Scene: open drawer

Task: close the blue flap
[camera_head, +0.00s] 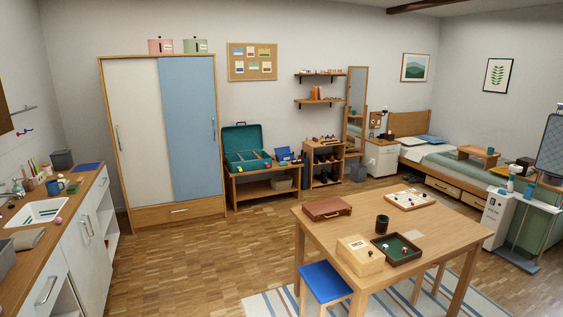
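No part of my gripper shows in the head view. A small blue box (285,155) on the low wooden bench seems to have a raised blue flap, but it is too small to tell how far it stands open. A teal case (243,140) stands open to its left, its lid upright against the wall. The wardrobe (108,150) has a white door and a blue door panel (190,130), which looks flush across its right half. I cannot tell for certain which blue part is the flap.
A wooden table (450,228) with a brown case (327,208), boxes and a blue stool (325,283) fills the right foreground. A counter (75,215) with a sink runs along the left. The wooden floor (185,262) between them is clear.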

